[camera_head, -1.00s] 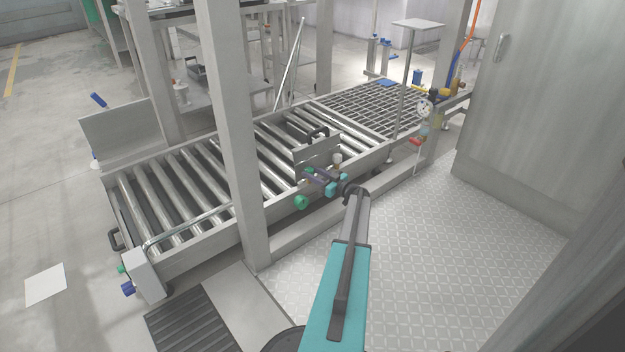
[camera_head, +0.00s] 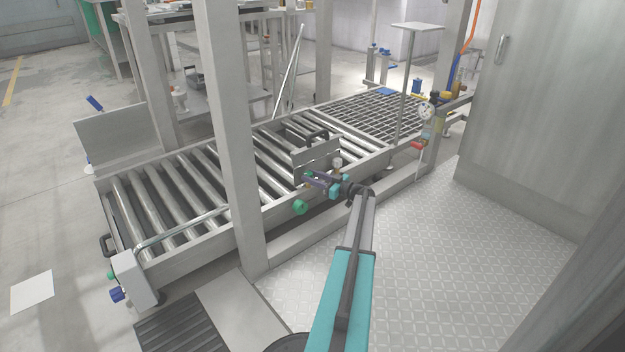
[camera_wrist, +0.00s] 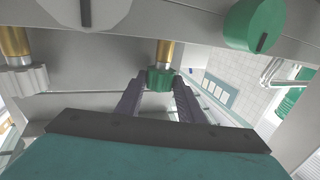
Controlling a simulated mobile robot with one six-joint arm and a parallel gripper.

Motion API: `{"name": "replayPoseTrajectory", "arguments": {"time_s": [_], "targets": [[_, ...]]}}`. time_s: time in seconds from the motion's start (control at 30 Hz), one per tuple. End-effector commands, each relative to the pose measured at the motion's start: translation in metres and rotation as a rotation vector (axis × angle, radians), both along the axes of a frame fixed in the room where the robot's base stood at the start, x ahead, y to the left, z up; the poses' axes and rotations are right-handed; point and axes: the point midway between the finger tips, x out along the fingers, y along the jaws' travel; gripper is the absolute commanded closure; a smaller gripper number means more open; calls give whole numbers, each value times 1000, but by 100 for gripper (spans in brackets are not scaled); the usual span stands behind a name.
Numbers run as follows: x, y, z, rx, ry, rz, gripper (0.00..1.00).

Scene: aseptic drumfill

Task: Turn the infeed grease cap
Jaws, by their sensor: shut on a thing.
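In the wrist view, a small green ribbed grease cap (camera_wrist: 161,79) sits on a brass stem that comes from the grey conveyor frame. My gripper (camera_wrist: 160,92) has its two dark fingers on either side of this cap and is shut on it. A grey ribbed cap (camera_wrist: 25,78) on a similar brass stem is at the left, apart from the fingers. No label shows which cap is the infeed one. In the head view, my gripper (camera_head: 310,178) is at the near side of the roller conveyor, and the held cap is too hidden to make out.
A large green knob (camera_head: 300,207) is on the conveyor's side rail close to my gripper; it also shows in the wrist view (camera_wrist: 256,24). A grey upright post (camera_head: 238,170) stands left of my arm. A grey cabinet (camera_head: 530,120) stands at right. The patterned floor between is clear.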

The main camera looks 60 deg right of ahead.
Motion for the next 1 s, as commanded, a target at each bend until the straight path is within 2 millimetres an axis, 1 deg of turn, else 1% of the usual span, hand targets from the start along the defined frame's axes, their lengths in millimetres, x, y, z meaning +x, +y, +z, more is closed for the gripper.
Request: {"name": "replayPoseTrajectory", "arguments": {"time_s": [0.27,0.3,0.33,0.6,0.77,0.87,1.0], "targets": [[-2,1,0,0,0,3,88],[-2,1,0,0,0,3,61],[-2,1,0,0,0,3,58],[-1,1,0,0,0,2,58],[-4,1,1,0,0,2,58],[-10,1,2,1,0,1,58],[-24,0,2,2,1,0,58]]}}
